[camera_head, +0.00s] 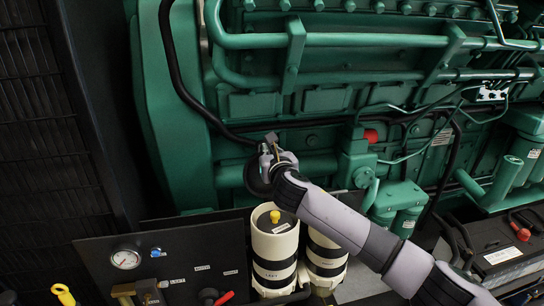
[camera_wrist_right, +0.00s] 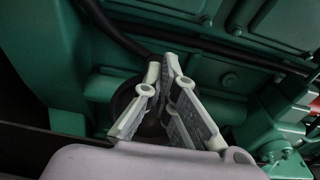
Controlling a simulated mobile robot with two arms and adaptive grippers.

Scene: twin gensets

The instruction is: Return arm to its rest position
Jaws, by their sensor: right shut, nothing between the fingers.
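My right gripper (camera_head: 268,150) is in front of the green engine (camera_head: 335,80), above the white cylinders, with its arm coming in from the lower right. In the right wrist view the fingers of my right gripper (camera_wrist_right: 165,70) meet at their tips, with nothing between them. A dark round part (camera_wrist_right: 125,98) of the engine side is partly hidden behind the fingers. I cannot tell whether the gripper touches the engine. My left gripper is not in view.
A white cylinder (camera_head: 274,250) with a yellow cap stands below the gripper, a second (camera_head: 326,255) beside it. A dark panel with a gauge (camera_head: 126,258) is at lower left. A black hose (camera_head: 180,80) runs down the engine. A battery (camera_head: 505,250) is at right.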

